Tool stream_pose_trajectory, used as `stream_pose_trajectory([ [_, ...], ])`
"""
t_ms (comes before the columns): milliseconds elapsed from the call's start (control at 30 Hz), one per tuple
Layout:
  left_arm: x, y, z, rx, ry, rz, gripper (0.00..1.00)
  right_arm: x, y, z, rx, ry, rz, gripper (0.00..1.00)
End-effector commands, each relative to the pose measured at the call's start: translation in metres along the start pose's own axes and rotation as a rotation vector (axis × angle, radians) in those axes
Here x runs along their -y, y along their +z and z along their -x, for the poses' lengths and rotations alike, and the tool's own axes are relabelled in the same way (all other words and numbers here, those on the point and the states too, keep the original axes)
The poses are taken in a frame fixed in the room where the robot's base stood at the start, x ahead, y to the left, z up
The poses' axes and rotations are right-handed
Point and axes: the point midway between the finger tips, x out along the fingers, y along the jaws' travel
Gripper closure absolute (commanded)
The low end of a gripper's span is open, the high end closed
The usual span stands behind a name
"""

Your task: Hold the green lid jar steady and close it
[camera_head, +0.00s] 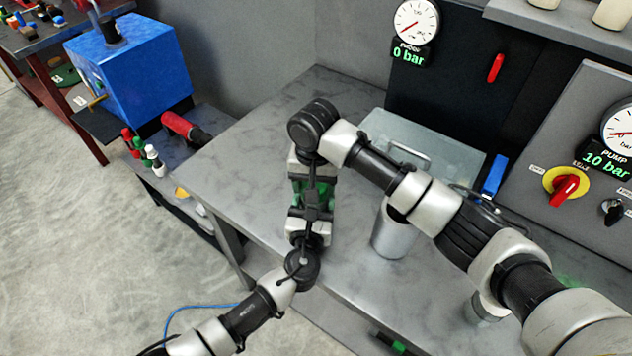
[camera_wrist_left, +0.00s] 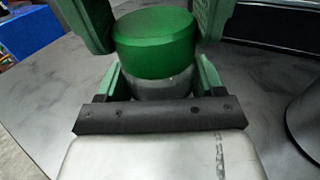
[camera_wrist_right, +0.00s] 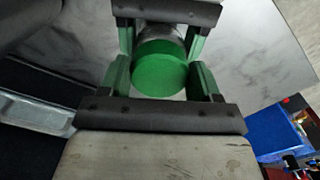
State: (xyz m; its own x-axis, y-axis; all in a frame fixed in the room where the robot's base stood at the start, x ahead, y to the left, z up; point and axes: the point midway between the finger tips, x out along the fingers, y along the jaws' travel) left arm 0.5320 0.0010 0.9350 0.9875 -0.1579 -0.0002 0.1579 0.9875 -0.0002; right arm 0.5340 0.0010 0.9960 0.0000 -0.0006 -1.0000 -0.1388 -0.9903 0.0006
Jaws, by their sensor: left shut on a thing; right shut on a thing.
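The jar has a green lid (camera_wrist_left: 155,45) and a pale grey, glassy body (camera_wrist_left: 162,83). The lid sits on top of the body, and I cannot tell whether it is tight. My left gripper (camera_wrist_left: 157,82) is shut on the jar body, with green fingers on both sides. My right gripper (camera_wrist_right: 161,78) is shut around the green lid (camera_wrist_right: 158,70), which faces its wrist camera. In the head view my left gripper (camera_head: 309,212) and right gripper (camera_head: 312,185) meet over the grey bench, and they mostly hide the jar.
The grey bench (camera_head: 255,150) is clear left of the grippers. A metal cup (camera_head: 394,236) stands close on the right. A panel with gauges and a red knob (camera_head: 565,190) is at right. A blue machine (camera_head: 130,70) stands left.

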Motion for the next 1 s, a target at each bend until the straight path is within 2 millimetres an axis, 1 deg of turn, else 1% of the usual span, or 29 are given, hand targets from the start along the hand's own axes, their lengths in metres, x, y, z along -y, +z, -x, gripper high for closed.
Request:
stream_pose_trajectory([
  [33, 0.0000, -0.0004, 0.0002, -0.001, 0.000, 0.000, 0.98, 0.0027, 0.0014, -0.0003, 0.004, -0.005, -0.119, 0.59],
  [267, 0.0001, -0.0005, 0.0003, -0.001, 0.000, 0.000, 0.98, 0.0067, 0.0001, -0.0005, 0.008, -0.005, -0.750, 0.59],
  [400, 0.0001, -0.0006, 0.0004, -0.001, 0.000, 0.000, 0.98, 0.0083, -0.0016, -0.0007, 0.012, -0.003, -1.160, 0.59],
  [500, 0.0001, -0.0006, 0.0004, -0.001, 0.000, -0.001, 0.98, 0.0088, -0.0032, -0.0007, 0.012, -0.002, -1.434, 0.59],
  [600, 0.0002, -0.0007, 0.0004, -0.002, -0.001, -0.001, 0.98, 0.0084, -0.0053, -0.0002, 0.010, -0.002, -1.646, 0.59],
  [733, 0.0002, -0.0008, 0.0004, -0.002, -0.001, -0.001, 0.98, 0.0067, -0.0067, -0.0006, 0.005, 0.001, -1.790, 0.59],
  [1000, 0.0002, -0.0009, 0.0004, -0.002, -0.001, -0.001, 0.98, 0.0059, -0.0075, -0.0004, 0.001, 0.001, -1.813, 0.59],
])
